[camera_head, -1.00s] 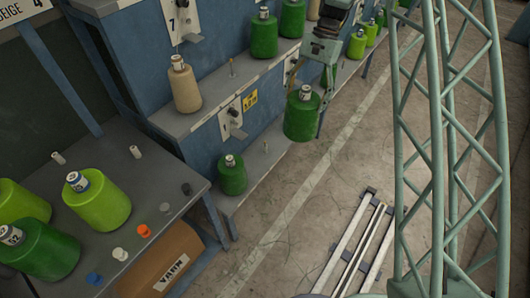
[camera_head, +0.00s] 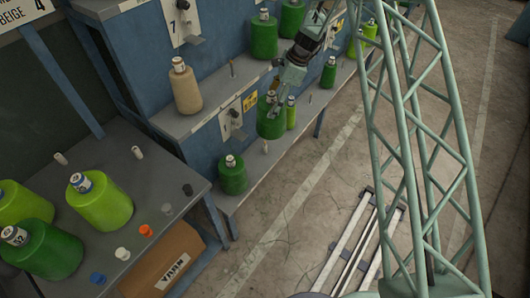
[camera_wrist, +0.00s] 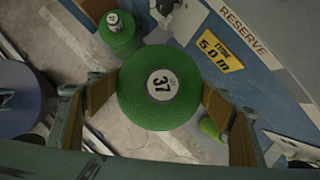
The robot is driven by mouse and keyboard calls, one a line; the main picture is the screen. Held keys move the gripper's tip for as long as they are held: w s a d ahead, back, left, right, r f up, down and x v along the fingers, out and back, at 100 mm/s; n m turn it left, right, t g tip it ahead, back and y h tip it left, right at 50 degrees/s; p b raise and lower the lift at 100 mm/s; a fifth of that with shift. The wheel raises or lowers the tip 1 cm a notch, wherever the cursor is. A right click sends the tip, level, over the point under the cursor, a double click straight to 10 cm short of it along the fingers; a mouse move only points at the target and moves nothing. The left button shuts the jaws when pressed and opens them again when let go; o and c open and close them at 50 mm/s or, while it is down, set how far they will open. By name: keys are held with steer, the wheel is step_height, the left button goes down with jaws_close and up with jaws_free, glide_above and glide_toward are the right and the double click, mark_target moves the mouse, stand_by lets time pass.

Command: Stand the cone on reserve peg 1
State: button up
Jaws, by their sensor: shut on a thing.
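A dark green cone with a white top marked 37 is between my gripper's fingers; it shows in the wrist view (camera_wrist: 140,105) and the head view (camera_head: 270,124). My gripper (camera_head: 271,104) is shut on it, with a padded finger on each side in the wrist view (camera_wrist: 160,95). The cone is upright or nearly so, in front of the blue rack. A bare pale peg (camera_head: 265,147) stands on the lower shelf, below the cone in the picture. The wrist view shows a RESERVE label (camera_wrist: 245,31) on the rack. I cannot read which peg is number 1.
A small green cone (camera_head: 232,178) stands left of the bare peg. A beige cone (camera_head: 186,92) stands on the upper shelf. Green cones and loose caps occupy the table (camera_head: 150,187) at left.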

steer(key=w+a+f+m+t, duration=0.1)
steer(key=f+m, duration=0.2)
steer(key=w+a+f+m+t+h+p, duration=0.1)
steer(key=w+a+f+m, duration=0.1)
steer(key=m, duration=0.1)
steer(key=w+a+f+m+t, duration=0.1)
steer(key=w+f+m, duration=0.1)
steer(key=f+m, duration=0.1)
steer(key=shift+a+f+m+t, duration=0.15)
steer(key=shift+f+m+t, duration=0.2)
steer(key=shift+m, duration=0.25)
steer(key=f+m, duration=0.1)
steer(key=f+m+h+p, duration=0.1)
steer(key=m, duration=0.1)
steer(key=shift+w+f+t, duration=0.25)
steer(key=shift+w+t, duration=0.1)
steer(key=shift+d+f+m, duration=0.25)
steer(key=shift+f+m, duration=0.05)
steer(key=shift+m, duration=0.1)
steer(key=shift+d+f+m+h, duration=0.15)
steer(key=shift+f+m+h, duration=0.45)
steer(key=shift+f+m, duration=0.2)
steer(key=shift+d+f+m, duration=0.1)
steer(key=shift+f+m, duration=0.15)
steer(key=shift+m, duration=0.05)
steer(key=shift+f, duration=0.1)
steer(key=shift+f, duration=0.1)
